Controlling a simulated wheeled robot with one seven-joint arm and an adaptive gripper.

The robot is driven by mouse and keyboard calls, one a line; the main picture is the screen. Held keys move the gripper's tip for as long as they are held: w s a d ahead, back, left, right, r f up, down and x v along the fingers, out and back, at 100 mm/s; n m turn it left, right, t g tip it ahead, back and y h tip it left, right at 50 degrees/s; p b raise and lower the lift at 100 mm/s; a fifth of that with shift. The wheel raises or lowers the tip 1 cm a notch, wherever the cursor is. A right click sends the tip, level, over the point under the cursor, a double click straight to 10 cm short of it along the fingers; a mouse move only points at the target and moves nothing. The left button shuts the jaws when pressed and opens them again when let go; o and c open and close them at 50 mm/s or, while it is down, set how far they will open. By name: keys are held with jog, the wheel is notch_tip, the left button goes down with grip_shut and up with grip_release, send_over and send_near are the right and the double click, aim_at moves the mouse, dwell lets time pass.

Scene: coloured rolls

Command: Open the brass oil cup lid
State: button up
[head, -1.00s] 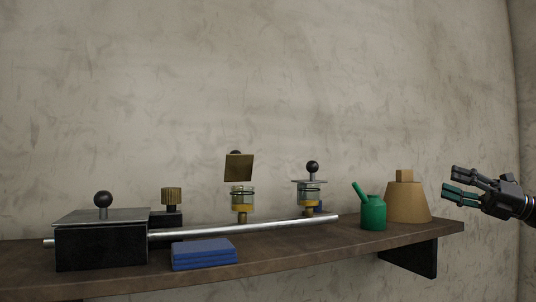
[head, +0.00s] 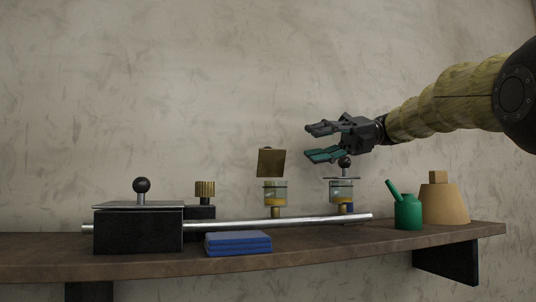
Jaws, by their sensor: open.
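The brass lid (head: 271,163) is a square plate, tilted up with its flat face toward me, above a glass oil cup (head: 275,194) with a yellow base. A dark knob shows just behind its top edge. A second glass oil cup (head: 341,192) stands to its right, under a flat grey lid (head: 342,178) with a black knob (head: 345,163). My gripper (head: 313,142) is open and empty, fingers pointing left. It appears above the grey-lidded cup and up to the right of the brass lid. Whether it touches the black knob I cannot tell.
A metal rod (head: 230,224) runs along the wooden shelf (head: 330,251). A black box (head: 138,229) with a knobbed lid and a brass knurled knob (head: 205,188) stand left. A green oil can (head: 408,212) and a tan cone (head: 444,205) stand right.

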aim_at(268, 160)
jog(key=p+x, duration=0.3)
jog(key=x, duration=0.7)
jog(key=shift+w, duration=0.1)
grip_shut()
